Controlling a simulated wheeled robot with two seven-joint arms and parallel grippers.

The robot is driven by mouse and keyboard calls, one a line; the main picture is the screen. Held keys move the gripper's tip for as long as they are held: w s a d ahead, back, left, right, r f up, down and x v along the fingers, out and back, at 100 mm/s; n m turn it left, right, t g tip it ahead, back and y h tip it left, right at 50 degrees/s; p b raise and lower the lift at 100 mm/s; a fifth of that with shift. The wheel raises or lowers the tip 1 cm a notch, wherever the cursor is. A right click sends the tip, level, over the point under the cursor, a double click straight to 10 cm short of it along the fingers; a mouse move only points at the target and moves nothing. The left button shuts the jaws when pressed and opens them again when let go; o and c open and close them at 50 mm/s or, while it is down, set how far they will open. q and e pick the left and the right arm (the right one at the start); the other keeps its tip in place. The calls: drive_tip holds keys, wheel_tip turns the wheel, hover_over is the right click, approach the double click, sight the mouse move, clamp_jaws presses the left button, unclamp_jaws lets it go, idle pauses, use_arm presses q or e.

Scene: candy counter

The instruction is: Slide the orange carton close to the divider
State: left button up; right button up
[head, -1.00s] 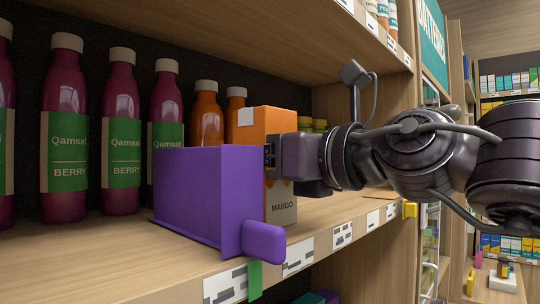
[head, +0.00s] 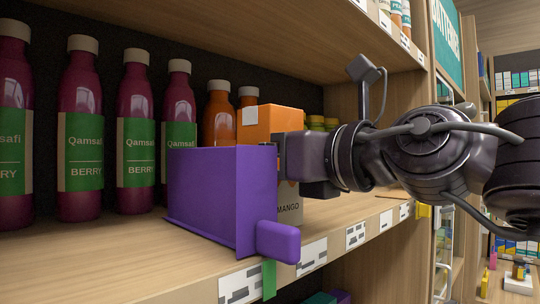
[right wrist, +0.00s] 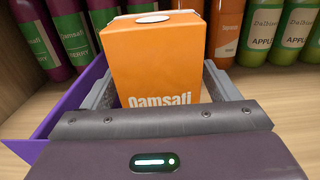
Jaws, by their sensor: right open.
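The orange carton (head: 271,121), with a white round cap mark and a grey "MANGO" lower part, stands upright on the shelf. The purple divider (head: 208,195) is in front and to the left of it and hides part of it in the head view. My right gripper (head: 279,154) comes in from the right at the carton. In the right wrist view, the carton (right wrist: 152,62) stands between the two grey fingers of the open gripper (right wrist: 158,88). The left finger lies between carton and divider (right wrist: 62,108); a small gap shows beside the right finger. My left gripper is not in view.
Berry bottles (head: 78,150) stand in a row left of the divider. Orange bottles (head: 218,118) stand behind the carton, and green apple bottles (right wrist: 290,30) to their right. The shelf board (head: 345,209) is bare right of the carton. An upper shelf (head: 300,30) hangs above.

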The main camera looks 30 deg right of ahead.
drive_tip(key=shift+s, duration=0.1)
drive_tip(key=shift+s+d+f+b, duration=0.1)
drive_tip(key=shift+s+d+b, duration=0.05)
drive_tip(key=shift+s+b, duration=0.25)
drive_tip(key=b+v, duration=0.3)
drive_tip(key=v, duration=0.3)
drive_tip(key=shift+s, duration=0.35)
